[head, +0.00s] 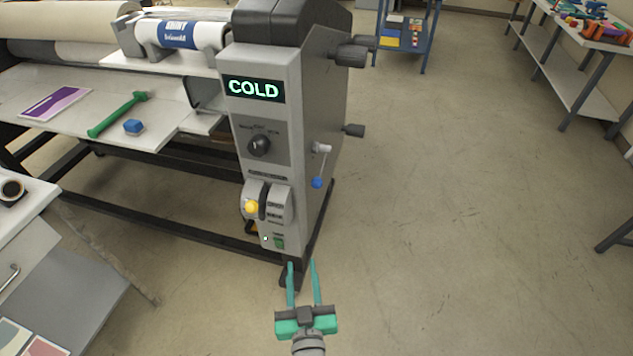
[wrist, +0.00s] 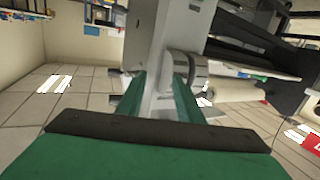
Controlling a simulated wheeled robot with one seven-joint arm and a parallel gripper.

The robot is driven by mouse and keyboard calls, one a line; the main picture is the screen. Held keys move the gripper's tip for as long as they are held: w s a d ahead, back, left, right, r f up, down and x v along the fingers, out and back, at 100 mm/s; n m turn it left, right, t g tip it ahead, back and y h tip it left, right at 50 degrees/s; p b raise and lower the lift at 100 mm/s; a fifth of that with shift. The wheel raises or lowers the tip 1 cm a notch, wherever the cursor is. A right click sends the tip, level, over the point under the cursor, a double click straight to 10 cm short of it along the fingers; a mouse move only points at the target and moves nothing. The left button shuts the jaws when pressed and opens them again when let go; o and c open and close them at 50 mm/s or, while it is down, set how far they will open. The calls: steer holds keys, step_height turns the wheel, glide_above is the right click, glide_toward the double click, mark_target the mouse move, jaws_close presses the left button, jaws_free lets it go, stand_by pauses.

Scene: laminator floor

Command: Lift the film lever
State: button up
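The laminator's grey control column (head: 270,105) shows a lit COLD display. A lever with a blue knob (head: 317,183) hangs downward from a light pivot on the column's right side face. A second lever with a yellow knob (head: 252,206) sits in a rounded housing low on the front face. No readable label shows which one is the film lever. My gripper (head: 302,265), with teal fingers, is below and in front of the column, apart from both levers. Its fingers are spread with nothing held. In the wrist view my gripper (wrist: 160,78) points at the grey machine body.
A black rotary knob (head: 259,145) is above the yellow-knobbed lever, and dark handles (head: 351,54) stick out at the right side. The feed table (head: 95,110) holds a green tool and a blue block. Floor (head: 430,200) at right is clear.

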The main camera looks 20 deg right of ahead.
steer(key=m+h, duration=0.1)
steer(key=h, duration=0.1)
glide_toward(317, 187)
steer(key=w, duration=0.1)
steer(key=x, duration=1)
steer(key=shift+w+d, duration=0.25)
steer(key=shift+w, duration=0.1)
